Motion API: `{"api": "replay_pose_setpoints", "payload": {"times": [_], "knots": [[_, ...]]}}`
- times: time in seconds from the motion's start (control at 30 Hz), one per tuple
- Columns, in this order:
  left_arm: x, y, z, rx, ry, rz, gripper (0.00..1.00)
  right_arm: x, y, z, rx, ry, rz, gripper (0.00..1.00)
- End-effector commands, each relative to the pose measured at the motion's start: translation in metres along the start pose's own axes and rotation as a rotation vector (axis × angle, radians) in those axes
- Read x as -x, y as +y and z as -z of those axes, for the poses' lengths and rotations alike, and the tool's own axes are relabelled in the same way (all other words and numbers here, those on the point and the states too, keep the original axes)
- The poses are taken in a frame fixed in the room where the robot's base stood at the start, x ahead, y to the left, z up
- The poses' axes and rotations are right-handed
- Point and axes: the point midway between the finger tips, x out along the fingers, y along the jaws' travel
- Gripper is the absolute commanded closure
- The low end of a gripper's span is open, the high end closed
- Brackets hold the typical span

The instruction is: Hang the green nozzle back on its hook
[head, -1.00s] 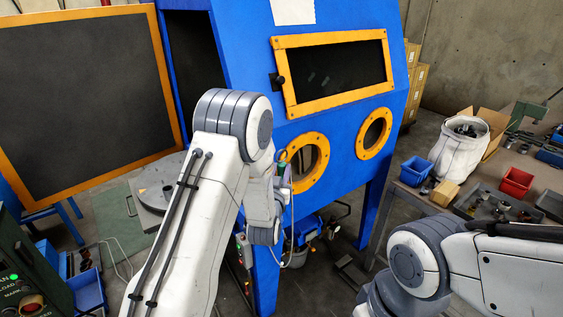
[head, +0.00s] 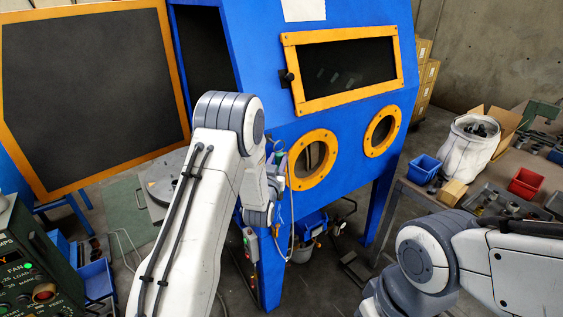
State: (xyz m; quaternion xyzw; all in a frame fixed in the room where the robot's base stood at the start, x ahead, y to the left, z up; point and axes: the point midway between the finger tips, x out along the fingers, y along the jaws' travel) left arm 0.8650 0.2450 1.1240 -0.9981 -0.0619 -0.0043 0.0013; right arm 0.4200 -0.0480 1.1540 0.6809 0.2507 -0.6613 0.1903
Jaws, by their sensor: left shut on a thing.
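My left arm reaches up to the front of the blue blast cabinet (head: 262,75). My left gripper (head: 277,160) is small and partly hidden behind my forearm and wrist, just left of the left orange-rimmed porthole (head: 293,172). It is shut on a small greenish thing, which looks like the green nozzle (head: 280,157). A thin pale hose (head: 291,228) hangs down from there in a loop. I cannot make out the hook. My right arm shows only its elbow and upper links at the lower right; its gripper is out of view.
The cabinet's open door (head: 95,95) stands at the left. A control panel (head: 30,275) is at the lower left. A bench on the right bears a white sack (head: 466,148), a blue bin (head: 424,170) and a red bin (head: 525,182). The cabinet's leg (head: 378,210) stands in front.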

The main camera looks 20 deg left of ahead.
Motion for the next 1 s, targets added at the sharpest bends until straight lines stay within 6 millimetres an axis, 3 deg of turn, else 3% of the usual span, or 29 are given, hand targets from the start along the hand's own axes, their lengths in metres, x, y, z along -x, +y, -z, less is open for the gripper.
{"api": "replay_pose_setpoints", "payload": {"times": [0.33,0.6,1.0], "knots": [[-0.015,-0.016,-0.001,0.0,0.002,0.001,1.0,0.008,-0.001,0.0,0.0,0.0,0.0,0.42],[-0.022,-0.022,-0.012,0.0,0.003,0.0,1.0,-0.011,0.001,-0.001,0.0,0.0,0.0,0.42],[-0.024,-0.024,-0.012,0.0,0.002,0.0,1.0,-0.016,0.001,-0.001,0.001,0.0,0.0,0.42]]}}
